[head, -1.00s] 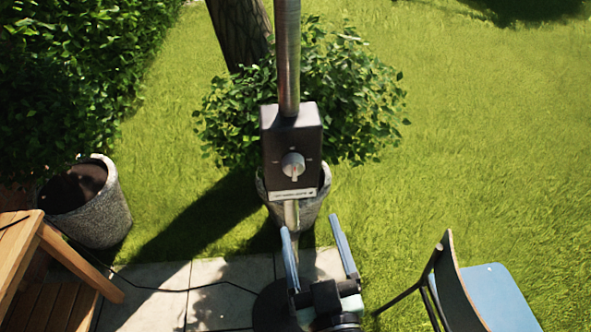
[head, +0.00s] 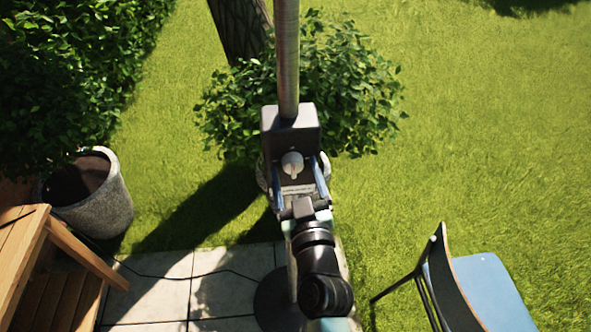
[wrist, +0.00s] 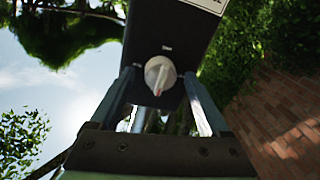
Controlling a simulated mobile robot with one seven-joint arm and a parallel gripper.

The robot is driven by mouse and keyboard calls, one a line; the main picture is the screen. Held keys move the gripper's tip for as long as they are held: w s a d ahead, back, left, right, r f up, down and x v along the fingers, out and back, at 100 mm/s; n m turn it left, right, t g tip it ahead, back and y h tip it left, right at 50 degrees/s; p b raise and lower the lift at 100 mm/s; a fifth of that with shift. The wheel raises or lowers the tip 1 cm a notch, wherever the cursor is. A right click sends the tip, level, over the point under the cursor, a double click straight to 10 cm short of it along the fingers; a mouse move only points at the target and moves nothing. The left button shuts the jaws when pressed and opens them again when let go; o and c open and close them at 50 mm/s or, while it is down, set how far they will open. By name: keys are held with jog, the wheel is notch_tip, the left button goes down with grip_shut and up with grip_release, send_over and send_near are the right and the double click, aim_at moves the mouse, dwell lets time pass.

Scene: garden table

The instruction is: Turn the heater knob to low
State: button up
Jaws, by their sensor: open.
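The heater is a dark box (head: 290,122) on a metal pole. Its light grey round knob (head: 292,164) is on the front face, above a pale label strip. The knob also shows in the wrist view (wrist: 160,75), with a small red mark on its grip. My gripper (head: 301,168) is open in front of the box, one finger on each side of the knob. In the wrist view the gripper (wrist: 158,85) has its fingers spread wide, with clear gaps to the knob. Whether the fingertips touch the box I cannot tell. The markings around the knob are too small to read.
A wooden bench or table (head: 75,255) stands at lower left beside a stone planter (head: 105,205). A blue-seated chair (head: 480,290) is at lower right. A bush grows behind the box. A cable crosses the paving (head: 155,300).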

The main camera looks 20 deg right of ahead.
grip_shut()
dwell(0.5)
jog(key=shift+f+m, duration=0.1)
jog(key=shift+m, duration=0.2)
jog(key=m+b, duration=0.1)
jog(key=m, duration=0.2)
jog(key=shift+m, duration=0.4)
jog(key=m, duration=0.4)
jog(key=shift+m, duration=0.3)
jog(key=m+h, duration=0.1)
jog(key=m, duration=0.3)
jog(key=shift+m+p, duration=0.35)
jog(key=shift+m, duration=0.05)
jog(key=shift+a+m+p, duration=0.1)
jog(key=shift+m+p, duration=0.4)
jog(key=shift+m, duration=1.6)
